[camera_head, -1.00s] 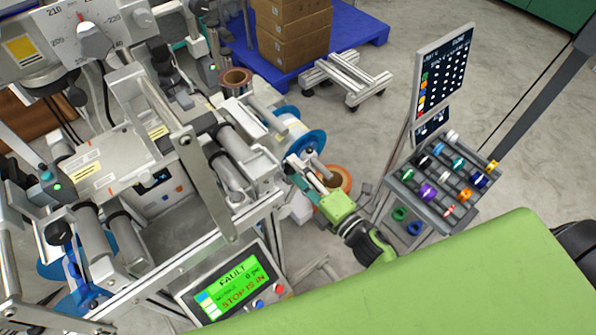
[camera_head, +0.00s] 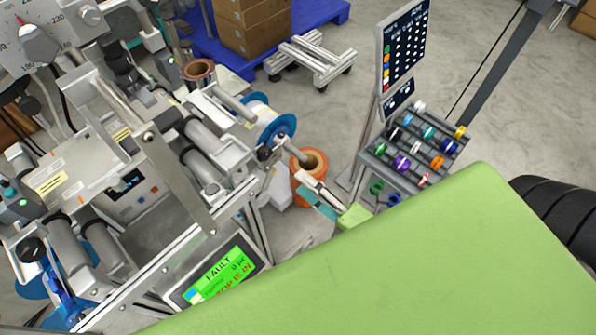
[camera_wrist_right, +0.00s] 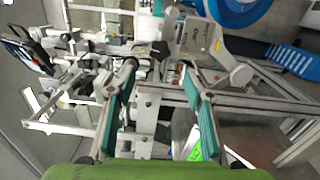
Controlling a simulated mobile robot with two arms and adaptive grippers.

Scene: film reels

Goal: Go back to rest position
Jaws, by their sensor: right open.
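My right gripper (camera_head: 314,188) is at the centre right of the head view, in front of an orange-brown roll (camera_head: 300,196). Its green arm fills the lower right and hides part of the gripper. In the right wrist view the two teal fingers of the right gripper (camera_wrist_right: 158,118) stand apart with nothing held between them. The film machine (camera_head: 140,170) stands to the left in the head view, and its frame lies beyond the fingers in the wrist view. I do not see my left gripper.
A blue-flanged reel (camera_head: 279,126) sits on the machine near my right gripper. A rack of coloured cores (camera_head: 416,150) and a board (camera_head: 404,48) stand right of it. A green-lit FAULT panel (camera_head: 222,274) is below. Bare floor (camera_head: 480,60) lies behind the rack.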

